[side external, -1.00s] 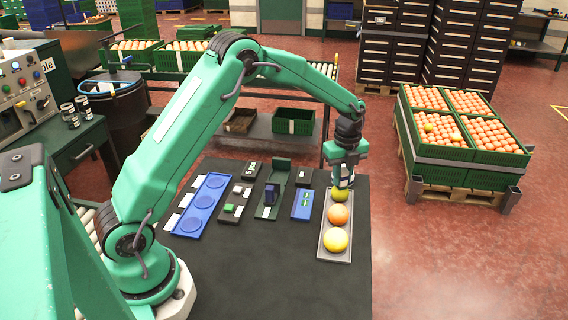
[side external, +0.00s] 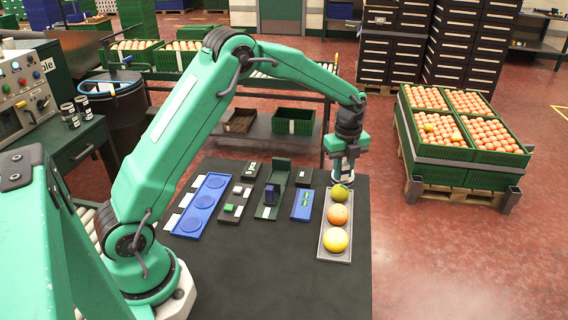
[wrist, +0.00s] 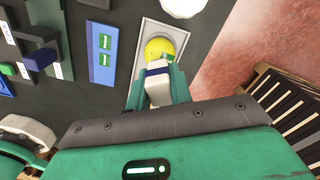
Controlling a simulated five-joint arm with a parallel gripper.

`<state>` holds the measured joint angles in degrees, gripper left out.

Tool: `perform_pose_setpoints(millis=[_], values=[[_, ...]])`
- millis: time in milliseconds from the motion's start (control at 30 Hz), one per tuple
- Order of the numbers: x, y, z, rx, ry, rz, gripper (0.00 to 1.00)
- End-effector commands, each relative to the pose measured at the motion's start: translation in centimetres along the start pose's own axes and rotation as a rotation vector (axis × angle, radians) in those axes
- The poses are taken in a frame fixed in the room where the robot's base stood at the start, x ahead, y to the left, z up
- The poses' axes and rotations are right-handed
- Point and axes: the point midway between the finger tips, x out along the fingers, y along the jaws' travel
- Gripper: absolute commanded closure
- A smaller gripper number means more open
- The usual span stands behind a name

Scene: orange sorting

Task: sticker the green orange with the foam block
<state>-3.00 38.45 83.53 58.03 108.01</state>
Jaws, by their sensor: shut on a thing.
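The green orange (side external: 340,193) sits at the far end of a grey tray (side external: 324,244), under my gripper (side external: 343,172). It looks yellow-green in the wrist view (wrist: 158,47). My gripper (wrist: 160,86) is shut on a white foam block (wrist: 158,92) with a dark blue end (wrist: 157,71), above and close to the orange. A small green patch with a pale mark, like a sticker, shows at the orange's edge beside the block; I cannot tell if the block touches it. A blue card (wrist: 103,62) carries two green stickers.
An orange fruit (side external: 337,215) and a yellow fruit (side external: 336,240) share the tray. Left of the card are a dark green stand (side external: 281,175) and a blue tray with round recesses (side external: 203,202). The dark table is clear in front.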

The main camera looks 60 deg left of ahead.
Motion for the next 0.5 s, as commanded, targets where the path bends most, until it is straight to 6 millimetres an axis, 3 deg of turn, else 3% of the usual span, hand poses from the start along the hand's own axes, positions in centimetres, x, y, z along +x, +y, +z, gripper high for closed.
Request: perform_pose_setpoints(millis=[500], values=[[-3.0, 0.0, 0.0, 0.0, 0.0, -0.001, 1.0]])
